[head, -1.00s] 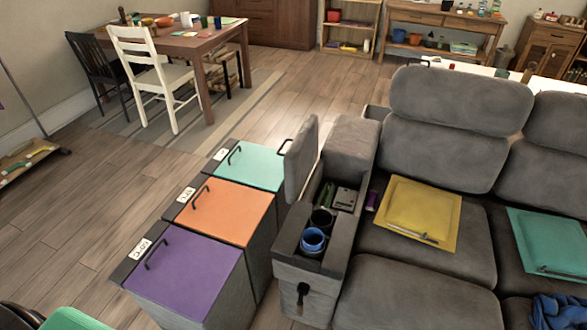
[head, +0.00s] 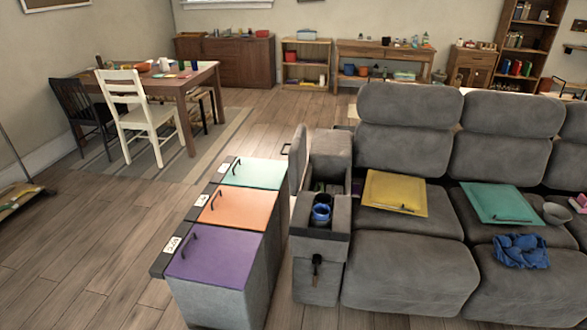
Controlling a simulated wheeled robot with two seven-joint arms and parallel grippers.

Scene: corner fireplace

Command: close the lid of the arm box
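The arm box is the left armrest (head: 316,268) of the grey sofa, in the lower middle of the head view. Its grey padded lid (head: 299,153) stands upright on the left side of the box, so the box is open. Neither of my grippers is in view.
Three bins with purple (head: 213,258), orange (head: 237,207) and teal (head: 253,172) lids stand left of the armrest. A yellow folder (head: 394,192) and blue cloth (head: 521,251) lie on the sofa seats.

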